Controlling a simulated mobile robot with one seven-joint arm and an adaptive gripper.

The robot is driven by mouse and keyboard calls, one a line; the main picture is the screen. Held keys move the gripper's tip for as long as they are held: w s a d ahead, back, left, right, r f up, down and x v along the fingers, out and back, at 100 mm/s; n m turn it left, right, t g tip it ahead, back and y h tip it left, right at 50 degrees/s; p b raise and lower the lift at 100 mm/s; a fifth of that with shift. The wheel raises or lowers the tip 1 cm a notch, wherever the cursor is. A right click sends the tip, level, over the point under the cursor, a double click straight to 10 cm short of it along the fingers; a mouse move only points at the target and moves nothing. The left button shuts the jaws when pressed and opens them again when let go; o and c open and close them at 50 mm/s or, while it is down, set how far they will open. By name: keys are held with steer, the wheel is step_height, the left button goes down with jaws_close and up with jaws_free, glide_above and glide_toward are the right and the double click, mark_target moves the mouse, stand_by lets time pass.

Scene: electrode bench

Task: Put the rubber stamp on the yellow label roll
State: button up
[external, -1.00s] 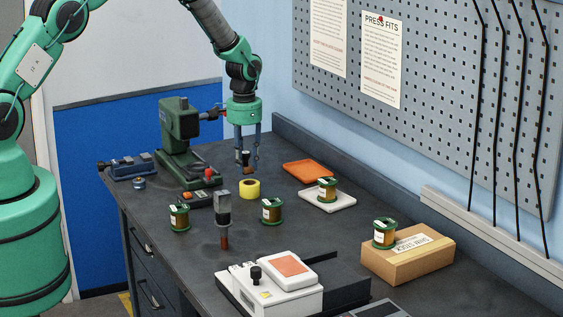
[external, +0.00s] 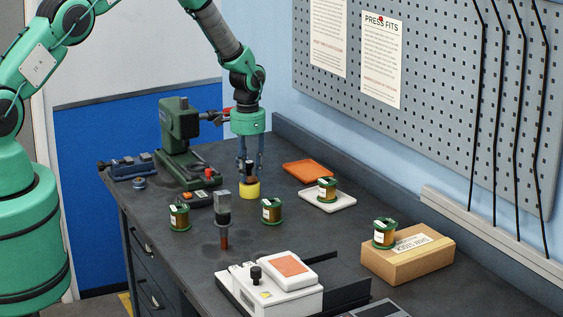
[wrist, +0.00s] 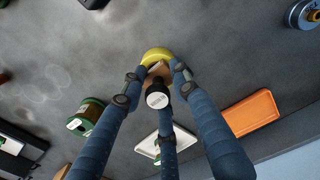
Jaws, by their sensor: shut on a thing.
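The rubber stamp (external: 249,174) has a black handle and a brown base. My gripper (external: 250,176) is shut on it and holds it upright over the yellow label roll (external: 250,190). In the external view the stamp's base is at the roll's top; I cannot tell whether they touch. In the wrist view the stamp's black knob (wrist: 157,96) sits between my blue fingers. The yellow roll (wrist: 154,54) shows partly behind the stamp, the rest hidden by it and the fingers.
Green-flanged spools (external: 272,210) stand around, one on a white tray (external: 342,204). An orange tray (external: 306,173) lies behind. A green press (external: 178,145) stands at the left, and a grey-headed tool (external: 222,208) stands upright in front.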

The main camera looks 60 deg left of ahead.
steer(key=shift+f, duration=0.15)
steer(key=shift+f, duration=0.2)
steer(key=o, duration=1.1)
steer(key=shift+o, duration=0.2)
steer(key=shift+r, duration=0.2)
steer(key=shift+r+b, duration=0.75)
steer(key=shift+r, duration=5.25)
